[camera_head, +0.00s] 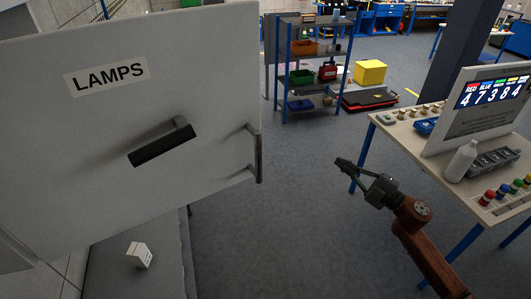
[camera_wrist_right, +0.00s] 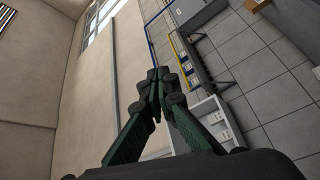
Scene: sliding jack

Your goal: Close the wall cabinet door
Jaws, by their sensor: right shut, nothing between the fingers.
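The cabinet door (camera_head: 60,130) is a large pale grey panel labelled LAMPS, filling the left of the head view. It appears to stand swung out. A dark bar handle (camera_head: 162,148) sits on its face, and metal fittings (camera_head: 257,158) show at its right edge. My right gripper (camera_head: 340,163) is right of the door, clear of it over the floor, shut and empty. Its closed fingers (camera_wrist_right: 156,82) also show in the right wrist view. That view shows a white open-fronted unit (camera_wrist_right: 212,112) with small boxes; I cannot tell whether it is the cabinet. My left gripper is out of view.
A small white box (camera_head: 139,255) lies on a grey surface below the door. A table (camera_head: 385,137) with a sign board (camera_head: 470,125) and a bottle (camera_head: 459,162) stands at the right. A blue shelf rack (camera_head: 281,70) stands behind. Floor between door and table is clear.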

